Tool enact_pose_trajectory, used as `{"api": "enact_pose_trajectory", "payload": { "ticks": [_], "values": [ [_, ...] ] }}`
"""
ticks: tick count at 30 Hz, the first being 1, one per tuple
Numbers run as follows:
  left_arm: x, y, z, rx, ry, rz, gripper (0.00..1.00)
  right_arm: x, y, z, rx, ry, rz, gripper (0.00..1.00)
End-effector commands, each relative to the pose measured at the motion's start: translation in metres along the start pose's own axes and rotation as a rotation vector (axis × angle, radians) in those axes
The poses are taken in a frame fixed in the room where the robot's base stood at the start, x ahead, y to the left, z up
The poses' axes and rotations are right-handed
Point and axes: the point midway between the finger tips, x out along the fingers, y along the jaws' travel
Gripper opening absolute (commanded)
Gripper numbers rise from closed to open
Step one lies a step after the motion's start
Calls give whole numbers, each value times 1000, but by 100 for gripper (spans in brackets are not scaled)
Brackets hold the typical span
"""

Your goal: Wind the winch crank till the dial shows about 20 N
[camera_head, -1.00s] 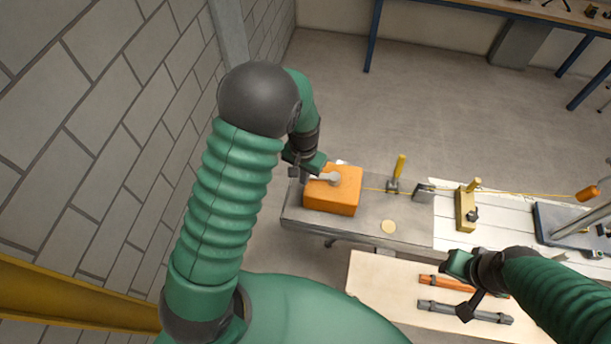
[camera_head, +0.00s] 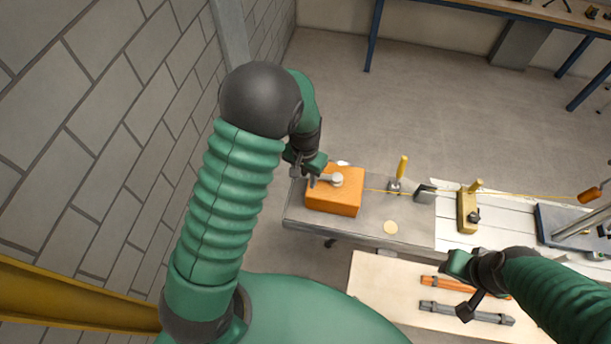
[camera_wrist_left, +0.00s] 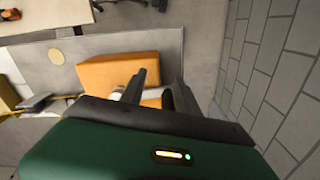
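The orange winch box (camera_head: 345,199) sits at the left end of the grey bench, and its side shows in the left wrist view (camera_wrist_left: 105,70). A pale round hub (camera_head: 337,180) is on its top, with a short crank arm reaching left. My left gripper (camera_head: 305,175) is at the crank's outer end. Its dark fingers (camera_wrist_left: 160,85) stand apart, with part of the crank between or just behind them; contact is unclear. My right gripper (camera_head: 466,303) hangs over the pale low table, away from the winch; its fingers are unclear. I see no readable dial.
A yellow line runs right from the winch past a yellow upright lever (camera_head: 402,167) and a yellow block (camera_head: 467,212). A plain tan disc (camera_head: 390,227) lies on the bench (camera_head: 400,208). Orange and grey bars lie on the pale table (camera_head: 375,285). A block wall is at the left.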

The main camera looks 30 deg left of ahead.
Motion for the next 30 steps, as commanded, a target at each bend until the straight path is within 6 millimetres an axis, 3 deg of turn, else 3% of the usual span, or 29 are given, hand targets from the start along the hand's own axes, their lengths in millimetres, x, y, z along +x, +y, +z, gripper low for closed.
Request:
{"api": "enact_pose_trajectory", "payload": {
  "ticks": [10,14,24,30],
  "values": [
    [-2,2,0,2,1,-2,44,0,0,0,0,0,0,36],
    [-16,1,-2,2,5,0,44,5,0,1,0,0,0,36],
    [-110,-3,-2,1,8,2,44,24,0,6,0,0,0,36],
    [-153,-4,-2,1,1,3,44,29,0,7,0,0,0,36]
  ]
}}
